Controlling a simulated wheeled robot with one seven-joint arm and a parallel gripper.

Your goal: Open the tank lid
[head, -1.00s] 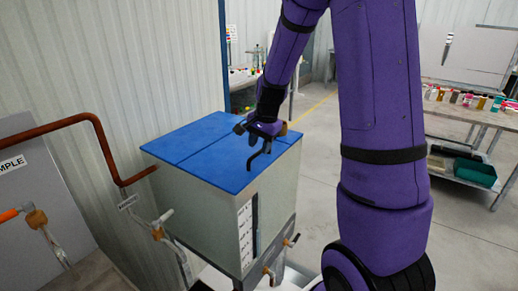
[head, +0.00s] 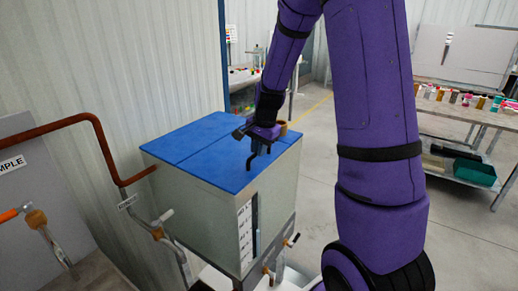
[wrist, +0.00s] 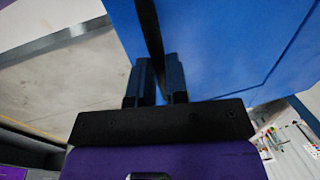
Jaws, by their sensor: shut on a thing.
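The tank (head: 215,205) is a pale box with a blue lid (head: 205,158) lying flat on top, crossed by a seam. My gripper (head: 255,152) is at the lid's right edge in the head view. The exact contact between the fingertips is partly hidden.
A copper pipe (head: 85,118) runs into the tank's left side. Valves (head: 160,225) stick out low on the tank. A corrugated wall (head: 150,60) stands behind. A table with bottles (head: 470,115) is at the right, with open floor between.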

